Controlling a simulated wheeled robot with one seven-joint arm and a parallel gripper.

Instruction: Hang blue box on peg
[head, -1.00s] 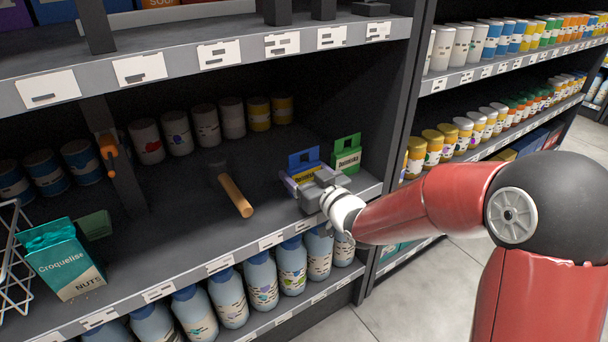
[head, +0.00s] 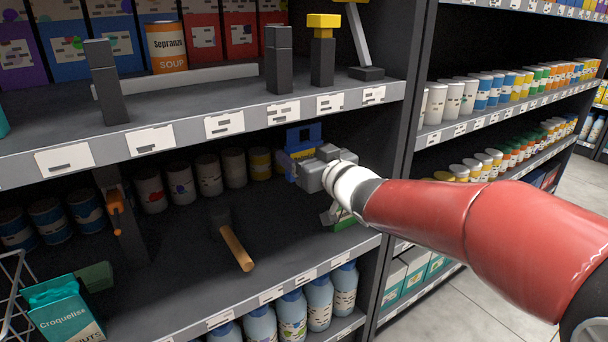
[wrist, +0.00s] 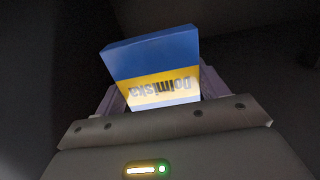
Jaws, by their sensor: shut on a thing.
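The blue box (head: 304,138) has a yellow band and a raised tab on top. My gripper (head: 300,168) is shut on it and holds it above the middle shelf, under the upper shelf. In the wrist view the box (wrist: 160,60) sits between the fingers, its lettering upside down. A wooden rod (head: 237,248) juts forward from a dark block on the middle shelf, left of and below my gripper. An orange piece (head: 116,212) sits on a dark post farther left. I cannot tell which of these is the peg.
A green box (head: 345,222) stands below my gripper, partly hidden by it. Cans (head: 208,175) line the back. A teal Croquelise box (head: 65,312) and a wire basket (head: 14,290) are front left. The upper shelf (head: 190,128) hangs close above.

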